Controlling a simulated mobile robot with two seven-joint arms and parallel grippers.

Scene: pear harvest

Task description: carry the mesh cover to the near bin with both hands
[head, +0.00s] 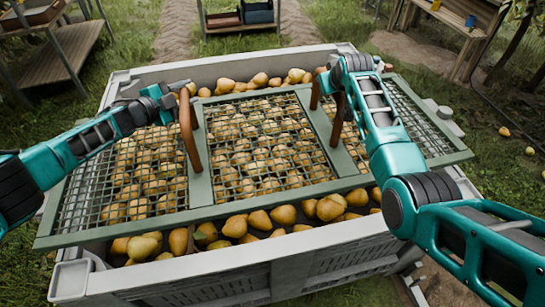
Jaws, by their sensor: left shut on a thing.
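The mesh cover (202,190), a green frame with wire mesh and two brown handles, lies over the near bin (230,291), a large grey crate full of pears. It is slightly skewed and its ends reach over the left and right rims. I cannot tell whether it rests on the rim or hangs just above. My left gripper (178,100) is shut on the left handle (189,135). My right gripper (328,83) is at the right handle (337,118); its fingertips are mostly hidden by its own wrist.
Pears (285,215) show along the bin's near and far edges outside the cover. A wooden bench (455,18) stands back right, a shelf with crates (240,15) at the back and a rack (60,55) back left. A few pears (504,132) lie on the grass at right.

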